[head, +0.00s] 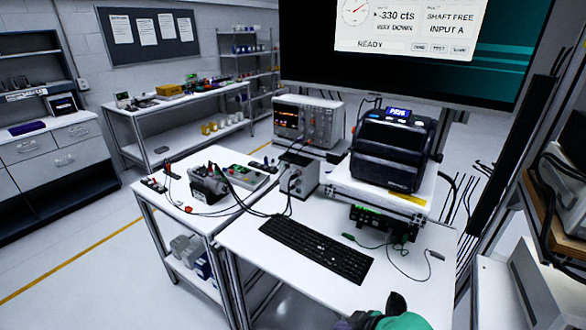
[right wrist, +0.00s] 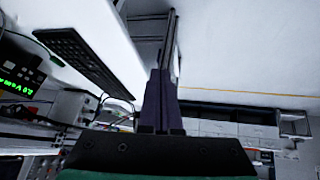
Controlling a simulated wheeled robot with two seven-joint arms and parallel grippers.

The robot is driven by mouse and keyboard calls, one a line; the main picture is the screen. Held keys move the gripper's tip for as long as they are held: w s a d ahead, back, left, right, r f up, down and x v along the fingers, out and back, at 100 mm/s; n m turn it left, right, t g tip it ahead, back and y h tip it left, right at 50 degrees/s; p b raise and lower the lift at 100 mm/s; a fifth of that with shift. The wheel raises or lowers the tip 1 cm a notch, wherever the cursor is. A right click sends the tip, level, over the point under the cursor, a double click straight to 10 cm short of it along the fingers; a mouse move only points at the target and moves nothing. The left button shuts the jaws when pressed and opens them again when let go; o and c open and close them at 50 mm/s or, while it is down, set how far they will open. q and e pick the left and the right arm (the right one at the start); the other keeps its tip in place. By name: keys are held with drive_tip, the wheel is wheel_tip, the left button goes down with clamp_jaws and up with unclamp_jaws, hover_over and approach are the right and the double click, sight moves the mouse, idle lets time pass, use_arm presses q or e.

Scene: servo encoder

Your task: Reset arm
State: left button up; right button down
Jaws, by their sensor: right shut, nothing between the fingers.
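My right gripper (right wrist: 160,88) is shut, its two dark fingers together with nothing between them. In the right wrist view it points past the edge of the white table, with the keyboard at upper left. In the head view, a green and black part of my arm (head: 398,316) shows at the bottom edge, by the front of the white table (head: 300,285). My left gripper is not in view. A grey device (head: 207,184) with cables sits on the left table, next to a board with a green panel (head: 243,177).
A black keyboard (head: 316,249) lies on the white table, also in the right wrist view (right wrist: 82,58). Behind it stand an oscilloscope (head: 307,122), a small grey box (head: 298,177) and a dark printer-like machine (head: 391,150). A large monitor (head: 420,45) reads "SHAFT FREE" and "READY". Loose cables cross the tabletops.

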drive_tip(key=s+d+f+m+g+h, duration=0.2)
drive_tip(key=s+d+m+g+h, duration=0.15)
drive_tip(key=s+d+m, duration=0.6)
drive_tip(key=s+d+f+n+b, duration=0.1)
drive_tip(key=s+f+b, duration=0.15)
drive_tip(key=f, duration=1.25)
drive_tip(key=s+d+f+n+b, duration=0.1)
drive_tip(key=s+f+n+b, duration=0.15)
drive_tip(key=f, duration=1.25)
use_arm(q)
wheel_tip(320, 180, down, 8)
drive_tip(key=b, duration=0.3)
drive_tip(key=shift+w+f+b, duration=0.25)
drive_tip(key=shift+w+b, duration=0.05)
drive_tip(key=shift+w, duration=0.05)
use_arm(e)
drive_tip(key=s+d+f+g, duration=0.1)
drive_tip(key=s+d+f, duration=0.2)
drive_tip(key=s+f, duration=1.2)
drive_tip(key=shift+m, duration=0.3)
drive_tip(key=shift+f+g+h, duration=0.1)
drive_tip(key=shift+g+h, duration=0.15)
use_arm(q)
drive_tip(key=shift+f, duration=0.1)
use_arm(e)
drive_tip(key=shift+f, duration=0.1)
